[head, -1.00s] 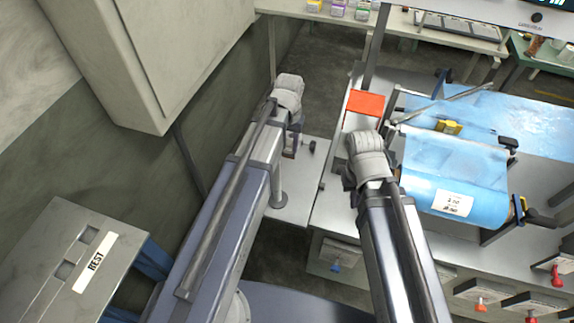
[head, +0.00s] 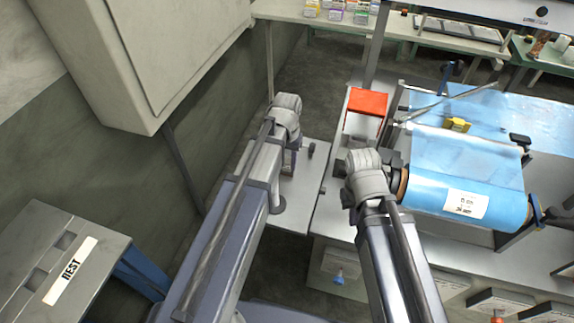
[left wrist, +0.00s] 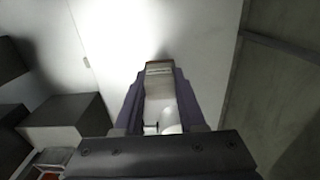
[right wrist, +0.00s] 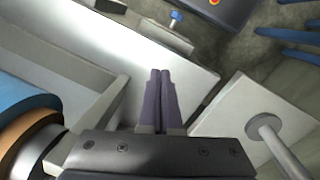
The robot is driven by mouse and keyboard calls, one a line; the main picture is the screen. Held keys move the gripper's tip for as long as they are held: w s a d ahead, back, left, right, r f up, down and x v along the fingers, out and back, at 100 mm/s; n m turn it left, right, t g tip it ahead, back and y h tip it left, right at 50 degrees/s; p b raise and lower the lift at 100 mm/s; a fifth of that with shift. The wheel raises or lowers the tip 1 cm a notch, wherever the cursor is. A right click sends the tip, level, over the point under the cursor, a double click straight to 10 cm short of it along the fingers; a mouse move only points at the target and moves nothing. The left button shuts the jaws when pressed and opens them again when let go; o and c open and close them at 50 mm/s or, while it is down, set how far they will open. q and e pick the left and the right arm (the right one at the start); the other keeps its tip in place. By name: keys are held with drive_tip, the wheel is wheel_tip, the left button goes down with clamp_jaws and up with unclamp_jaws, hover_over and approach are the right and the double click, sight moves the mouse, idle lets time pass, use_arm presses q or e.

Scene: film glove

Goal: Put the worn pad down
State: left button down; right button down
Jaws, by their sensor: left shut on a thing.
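The worn pad (left wrist: 160,84) shows in the left wrist view as a pale block with a brownish end, between the two purple fingers. My left gripper (left wrist: 160,72) is shut on it, over a pale flat surface. Whether the pad touches that surface I cannot tell. In the head view the left wrist is above the small grey side table (head: 307,180), and its arm mostly hides the gripper and pad. My right gripper (right wrist: 160,72) is shut and empty, fingers together, above the metal bench (right wrist: 190,75).
A blue film roll (head: 465,180) with a white label lies right of my right wrist. A grey box marked REST (head: 60,265) is at lower left. A wall cabinet (head: 145,60) hangs at upper left.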

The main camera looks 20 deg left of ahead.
sight(287, 160)
use_arm(q)
drive_tip(key=shift+f, duration=0.15)
drive_tip(key=c, duration=0.5)
unclamp_jaws()
drive_tip(key=shift+r, duration=0.2)
wheel_tip(287, 160, up, 12)
drive_tip(key=p, duration=1.2)
drive_tip(key=s+d+m+y, duration=0.1)
drive_tip(key=s+d+m, duration=0.2)
drive_tip(key=s+d, duration=0.7)
drive_tip(key=s, duration=0.4)
drive_tip(key=shift+s+d, duration=0.25)
drive_tip(key=shift+d, duration=0.05)
drive_tip(key=shift+r, duration=0.1)
